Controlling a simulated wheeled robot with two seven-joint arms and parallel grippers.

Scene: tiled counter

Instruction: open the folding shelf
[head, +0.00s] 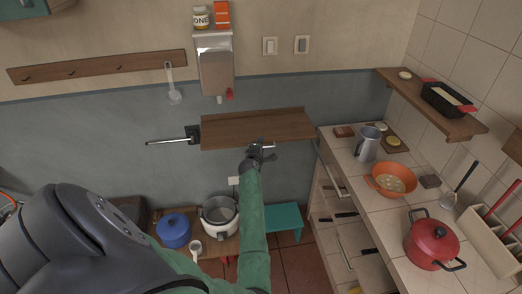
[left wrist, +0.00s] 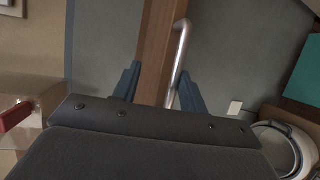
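The folding shelf (head: 235,130) is a brown wooden panel on the grey wall, below the dispenser. I cannot tell its exact angle. A dark bracket with a metal rod (head: 168,141) sticks out at its left end. My left gripper (head: 263,152) is at the shelf's lower front edge. In the left wrist view my left gripper (left wrist: 158,92) has its two blue-grey fingers apart, with a bent metal bar (left wrist: 179,55) and the shelf's wooden strip (left wrist: 154,45) showing between and beyond them. Contact with the bar is not clear. My right gripper is not in view.
A tiled counter (head: 345,165) with a red pot (head: 432,240), an orange bowl (head: 391,180) and a metal jug (head: 368,143) stands right. Below the shelf are a rice cooker (head: 220,216), a blue pot (head: 173,231) and a teal stool (head: 285,219).

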